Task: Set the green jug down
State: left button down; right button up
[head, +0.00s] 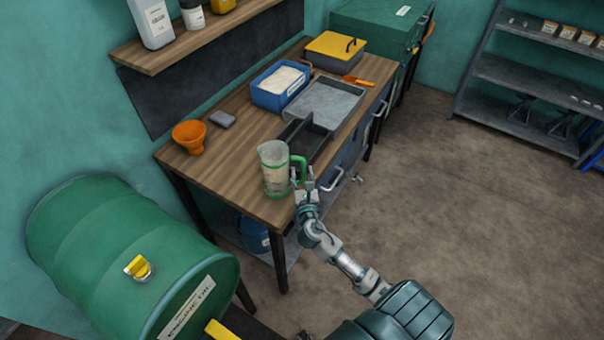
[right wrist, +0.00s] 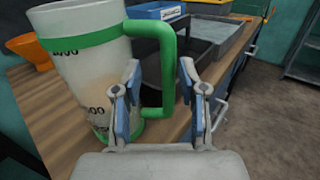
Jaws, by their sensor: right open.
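The green jug (head: 274,169) is a clear measuring jug with green bands and a green handle. It stands upright at the near end of the wooden workbench (head: 243,178). In the right wrist view the jug (right wrist: 85,65) fills the left side, its handle towards my gripper. My right gripper (head: 304,182) is at the handle. In the right wrist view the right gripper (right wrist: 160,92) is open, its blue-padded fingers on either side of the handle's upright part and apart from each other. My left gripper is not in view.
An orange funnel (head: 189,137) and a grey block (head: 222,119) lie left on the bench. A dark tray (head: 305,140), a grey tray (head: 331,104) and a blue bin (head: 281,86) stand behind the jug. Open floor lies right.

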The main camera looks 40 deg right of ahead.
jog(key=d+v, duration=0.1)
jog(key=v, duration=1)
jog(key=s+a+f+m+g+y, duration=0.1)
jog(key=s+f+m+g+y, duration=0.15)
jog(key=f, duration=0.85)
jog(key=s+a+f+m+g+y, duration=0.15)
jog(key=f+m, duration=0.25)
jog(key=f, duration=0.8)
jog(key=s+a+f+m+g+y, duration=0.1)
jog(key=f+m+g, duration=0.2)
jog(key=f, duration=0.8)
jog(key=s+a+f+m+g+y, duration=0.3)
jog(key=s+f+m, duration=0.4)
jog(key=s+f, duration=0.65)
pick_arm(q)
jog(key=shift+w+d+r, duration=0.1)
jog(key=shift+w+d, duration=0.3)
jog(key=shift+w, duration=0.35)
pick_arm(e)
jog(key=s+a+f+m+g, duration=0.1)
jog(key=s+f+m+g, duration=0.1)
jog(key=s+f+m, duration=0.3)
jog(key=s+a+f+m+g+y, duration=0.1)
jog(key=s+f+m, duration=0.5)
jog(key=s, duration=0.7)
jog(key=shift+s+a+f+g, duration=0.15)
jog(key=shift+a+f+g, duration=0.55)
jog(key=shift+g, duration=0.3)
